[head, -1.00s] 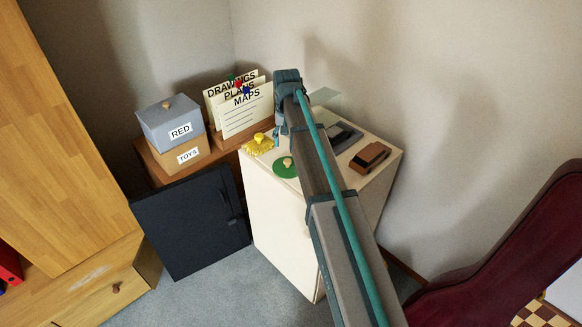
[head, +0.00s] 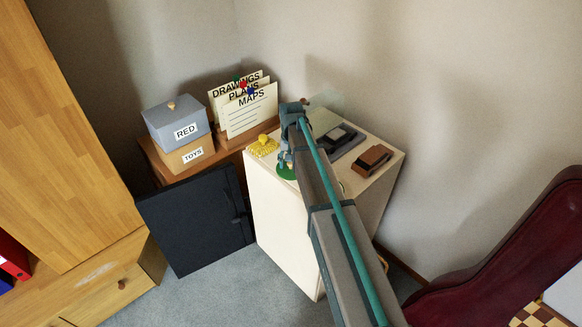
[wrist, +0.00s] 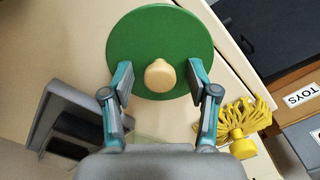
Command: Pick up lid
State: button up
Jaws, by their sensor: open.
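The lid is a round green disc with a pale wooden knob. In the wrist view the lid (wrist: 140,45) lies on the cream cabinet top, its knob (wrist: 160,76) facing me. My gripper (wrist: 160,82) is open, with one finger on each side of the knob and a gap to both. Whether the fingertips are at knob height I cannot tell. In the head view only part of the lid (head: 287,174) shows beside my arm, with my gripper (head: 286,160) over it.
A yellow tasselled thing (wrist: 243,125) lies right of my gripper in the wrist view. A dark grey device (head: 342,139) and a brown block (head: 371,160) sit on the cabinet top (head: 352,186).

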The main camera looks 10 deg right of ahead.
grip_shut()
dwell(0.3)
